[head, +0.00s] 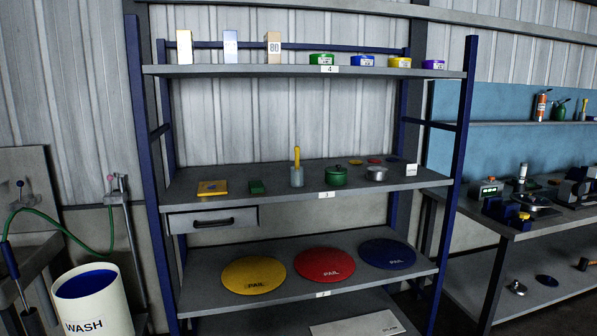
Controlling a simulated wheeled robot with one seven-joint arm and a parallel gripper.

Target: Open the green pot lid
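My gripper is not in the head view.
A silver pot (376,174) stands close right of the green pot. A grey container with a yellow-handled tool (297,176) stands to its left. Small coloured discs (374,161) lie behind. The shelf board above (250,71) and blue uprights (457,150) bound the space.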

